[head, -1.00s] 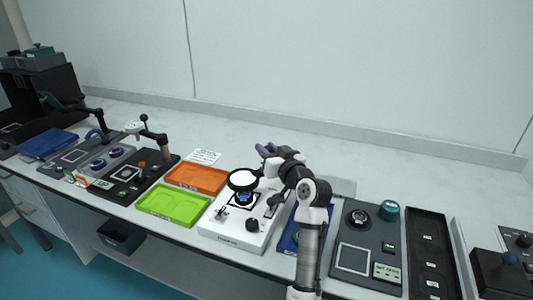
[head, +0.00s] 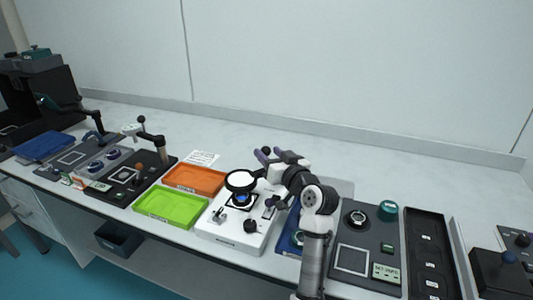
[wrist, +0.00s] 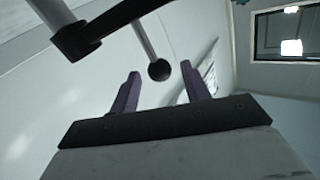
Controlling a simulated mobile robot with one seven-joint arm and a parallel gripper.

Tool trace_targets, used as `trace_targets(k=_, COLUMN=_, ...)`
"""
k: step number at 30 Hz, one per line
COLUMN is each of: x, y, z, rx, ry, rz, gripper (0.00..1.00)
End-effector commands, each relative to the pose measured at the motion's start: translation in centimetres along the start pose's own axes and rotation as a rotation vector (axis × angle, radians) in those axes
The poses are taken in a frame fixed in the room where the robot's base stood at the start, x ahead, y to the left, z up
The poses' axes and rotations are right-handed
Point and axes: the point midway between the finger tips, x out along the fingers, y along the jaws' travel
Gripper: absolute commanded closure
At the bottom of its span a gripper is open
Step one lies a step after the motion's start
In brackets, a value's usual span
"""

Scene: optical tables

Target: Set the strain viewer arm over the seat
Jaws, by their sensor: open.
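The strain viewer is a white unit (head: 218,241) on the bench, with a black-rimmed round lens (head: 241,180) on its arm. In the wrist view my gripper (wrist: 160,68) is open, with a black ball knob (wrist: 159,70) on a pale rod appearing between the fingertips. I cannot tell whether the fingers touch it. My arm hides part of the unit's right side.
An orange tray (head: 194,180) and a green tray (head: 171,208) lie left of the viewer. Further left stands a dark unit (head: 122,181) with its own ball-tipped arm. A blue tray (head: 289,238) and grey panel (head: 366,248) are to the right.

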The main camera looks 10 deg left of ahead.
Motion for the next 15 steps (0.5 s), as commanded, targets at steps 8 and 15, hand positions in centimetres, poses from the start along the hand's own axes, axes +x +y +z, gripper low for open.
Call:
trace_targets(k=8, x=-6.6, y=0.1, z=0.3, rx=-0.001, ry=0.002, rz=0.004, gripper=0.53)
trace_targets(k=15, x=-10.4, y=0.1, z=0.2, rx=0.001, ry=-0.001, rz=0.002, gripper=0.53)
